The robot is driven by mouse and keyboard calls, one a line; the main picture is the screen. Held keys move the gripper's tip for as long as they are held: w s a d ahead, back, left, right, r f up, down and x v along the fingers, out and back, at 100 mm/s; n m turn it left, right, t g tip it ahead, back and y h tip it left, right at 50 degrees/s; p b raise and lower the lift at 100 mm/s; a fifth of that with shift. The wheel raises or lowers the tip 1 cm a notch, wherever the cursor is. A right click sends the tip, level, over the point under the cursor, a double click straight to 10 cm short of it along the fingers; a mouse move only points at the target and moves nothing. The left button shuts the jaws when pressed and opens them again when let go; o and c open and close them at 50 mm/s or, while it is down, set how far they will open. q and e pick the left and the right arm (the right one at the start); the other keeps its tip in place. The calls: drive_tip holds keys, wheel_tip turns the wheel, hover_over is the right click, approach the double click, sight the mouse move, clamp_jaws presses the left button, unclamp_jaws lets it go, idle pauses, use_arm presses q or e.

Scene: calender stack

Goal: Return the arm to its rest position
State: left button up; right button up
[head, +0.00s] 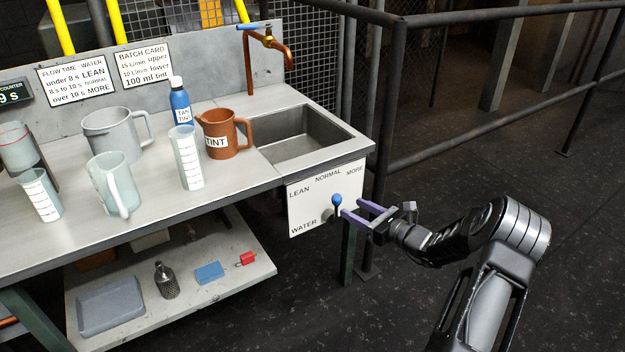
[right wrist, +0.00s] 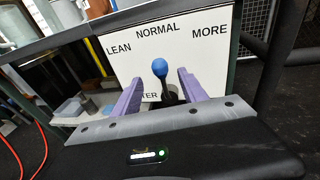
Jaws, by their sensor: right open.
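My right gripper (head: 357,209) reaches in from the right toward the water dial panel (head: 310,205) on the front of the sink bench. Its two purple fingers are apart. In the right wrist view the gripper (right wrist: 160,90) has the blue-knobbed lever (right wrist: 160,68) between its fingers, with gaps on both sides. The lever (head: 337,200) stands close to upright, its knob below the word NORMAL. Whether the fingertips reach past the lever is hard to tell. My left gripper is not in view.
On the bench (head: 150,195) stand a brown TINT jug (head: 223,135), a blue bottle (head: 180,105), a grey jug (head: 112,135) and several clear measuring vessels. A sink (head: 300,135) is at the bench's right end. A dark railing (head: 440,150) runs behind my right arm. The floor at right is clear.

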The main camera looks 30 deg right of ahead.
drive_tip(key=s+a+f+n+g, duration=0.2)
drive_tip(key=s+f+g, duration=0.1)
drive_tip(key=f, duration=0.3)
drive_tip(key=s+a+f+n+g, duration=0.2)
drive_tip(key=f, duration=0.4)
drive_tip(key=s+a+f+n+g, duration=0.4)
drive_tip(key=s+a+f+n, duration=0.25)
drive_tip(key=a, duration=0.25)
drive_tip(key=s+a+f+n+g, duration=0.55)
drive_tip(key=s+a+f, duration=0.2)
drive_tip(key=a, duration=0.25)
drive_tip(key=s+a+r+n+g+y, duration=0.1)
drive_tip(key=s+a+n, duration=0.4)
drive_tip(key=a+n, duration=0.5)
drive_tip(key=s+a+r+n, duration=0.1)
drive_tip(key=s+a+n, duration=0.5)
drive_tip(key=a, duration=0.8)
wheel_tip(320, 180, up, 20)
drive_tip(key=w+p, duration=0.1)
drive_tip(key=p, duration=1.8)
drive_tip(key=shift+d+f+p, duration=0.25)
drive_tip(key=shift+p, duration=0.1)
